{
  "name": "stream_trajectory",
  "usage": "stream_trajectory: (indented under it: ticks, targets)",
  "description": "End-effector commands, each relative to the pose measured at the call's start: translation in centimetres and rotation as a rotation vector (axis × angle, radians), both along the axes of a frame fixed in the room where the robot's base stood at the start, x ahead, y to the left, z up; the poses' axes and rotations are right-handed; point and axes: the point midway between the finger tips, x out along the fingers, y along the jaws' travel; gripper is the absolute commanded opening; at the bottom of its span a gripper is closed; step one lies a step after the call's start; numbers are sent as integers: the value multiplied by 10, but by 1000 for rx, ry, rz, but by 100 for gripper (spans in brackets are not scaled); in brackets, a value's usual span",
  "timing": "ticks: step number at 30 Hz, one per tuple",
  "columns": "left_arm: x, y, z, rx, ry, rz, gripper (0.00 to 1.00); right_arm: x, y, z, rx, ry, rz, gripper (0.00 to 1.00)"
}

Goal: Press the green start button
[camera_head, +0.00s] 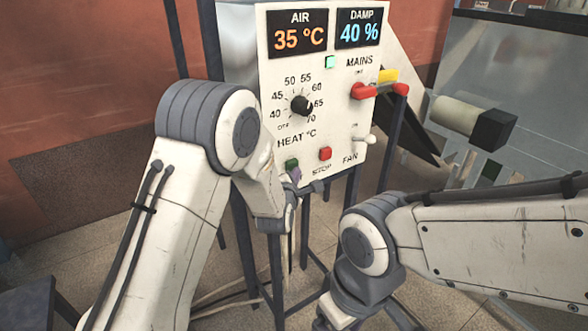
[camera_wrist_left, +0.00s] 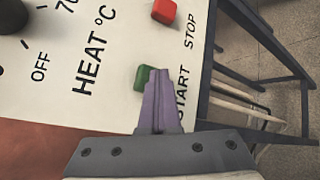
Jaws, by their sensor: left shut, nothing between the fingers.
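The green start button (camera_head: 291,164) is at the lower left of the white control panel (camera_head: 270,120), left of the red stop button (camera_head: 325,153). In the left wrist view the green button (camera_wrist_left: 140,77) shows beside the START label, partly covered by my left gripper (camera_wrist_left: 160,75). The purple fingers are shut together and empty, with their tips at the button's edge. I cannot tell whether they touch it. In the head view my left gripper (camera_head: 295,176) is just below the button, mostly hidden behind my wrist.
The panel also has a black heat knob (camera_head: 301,105), a red mains lever (camera_head: 365,91), a white fan switch (camera_head: 363,140) and a lit green lamp (camera_head: 330,62). Dark stand legs are below. My right arm is at the lower right, its fingers out of view.

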Motion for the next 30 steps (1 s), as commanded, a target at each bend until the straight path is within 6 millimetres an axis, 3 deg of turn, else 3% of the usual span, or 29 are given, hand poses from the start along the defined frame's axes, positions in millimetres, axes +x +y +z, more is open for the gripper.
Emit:
stream_trajectory:
  ticks: [17, 30]
  targets:
    - [-12, -9, 0, 1, 0, -2, 0, 0, 0, -6, 0, 0, 0, 86]
    - [-45, -33, -1, 0, -1, -3, 0, 0, 0, -21, 0, 0, 0, 86]
